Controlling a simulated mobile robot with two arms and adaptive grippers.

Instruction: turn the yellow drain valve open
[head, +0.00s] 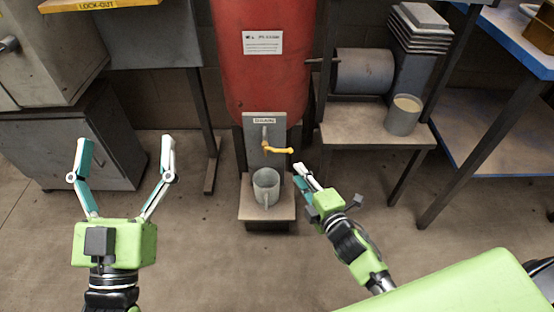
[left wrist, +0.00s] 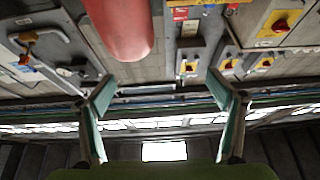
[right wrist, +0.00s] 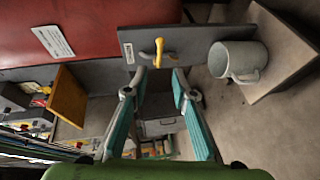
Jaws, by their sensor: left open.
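The yellow drain valve (head: 278,150) sits on a grey plate at the foot of the red tank (head: 265,60). In the head view its lever points to the right. In the right wrist view the yellow lever (right wrist: 158,52) lies just beyond the gap between the fingertips. My right gripper (head: 304,170) is below and right of the lever, apart from it. Its fingers (right wrist: 160,82) are partly spread with nothing between them. My left gripper (head: 122,142) is wide open and empty, well left of the valve.
A grey mug (head: 266,186) stands on a small stand (head: 266,212) under the valve. A shelf (head: 375,128) with a cup (head: 403,115) and a blue-topped bench (head: 500,35) are to the right. Grey cabinets (head: 85,145) are at left. The floor between is clear.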

